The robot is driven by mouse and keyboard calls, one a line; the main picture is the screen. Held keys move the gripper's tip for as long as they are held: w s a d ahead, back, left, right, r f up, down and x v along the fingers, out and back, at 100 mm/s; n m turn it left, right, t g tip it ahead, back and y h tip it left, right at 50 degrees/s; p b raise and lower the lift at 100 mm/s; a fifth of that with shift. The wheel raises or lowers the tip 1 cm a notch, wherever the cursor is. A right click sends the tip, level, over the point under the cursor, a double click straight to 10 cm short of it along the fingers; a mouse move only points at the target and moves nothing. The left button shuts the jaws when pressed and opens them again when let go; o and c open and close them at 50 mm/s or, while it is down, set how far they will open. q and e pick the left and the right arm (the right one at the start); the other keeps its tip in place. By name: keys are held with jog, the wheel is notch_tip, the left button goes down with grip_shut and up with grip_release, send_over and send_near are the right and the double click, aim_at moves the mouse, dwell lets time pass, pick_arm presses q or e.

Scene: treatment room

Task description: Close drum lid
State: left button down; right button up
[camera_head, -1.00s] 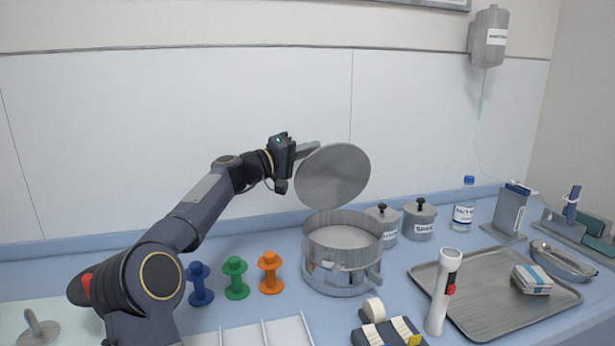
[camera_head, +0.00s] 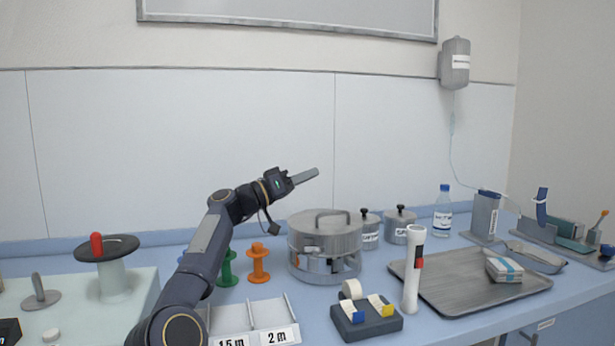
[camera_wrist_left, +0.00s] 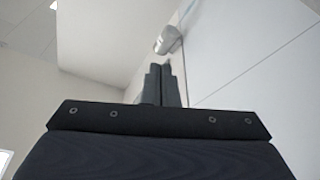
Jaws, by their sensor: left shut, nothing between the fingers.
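The steel drum (camera_head: 325,262) stands on the blue counter near the middle of the head view. Its round lid (camera_head: 322,222) lies flat on top, with a bar handle on it, and covers the opening. My left gripper (camera_head: 306,175) is above the drum, apart from the lid, its fingers shut together and pointing to the right. In the left wrist view the shut fingers (camera_wrist_left: 162,82) point toward the wall and ceiling with nothing between them. My right gripper is in neither view.
Two lidded steel jars (camera_head: 399,226) and a bottle (camera_head: 442,212) stand right of the drum. A white flashlight (camera_head: 413,270), a tape dispenser (camera_head: 366,318) and a steel tray (camera_head: 465,292) are in front and right. Green (camera_head: 227,268) and orange (camera_head: 258,263) spools stand left.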

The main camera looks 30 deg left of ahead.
pick_arm(q)
jog(key=shift+s+d+f, duration=0.15)
jog(key=shift+s+f, duration=0.05)
jog(key=shift+f, duration=0.05)
dwell(0.4)
jog(key=s+d+r+b, duration=0.1)
jog(key=s+d+r, duration=0.7)
jog(key=s+r, duration=0.3)
jog(key=shift+s+r, duration=0.3)
jog(key=shift+r, duration=0.65)
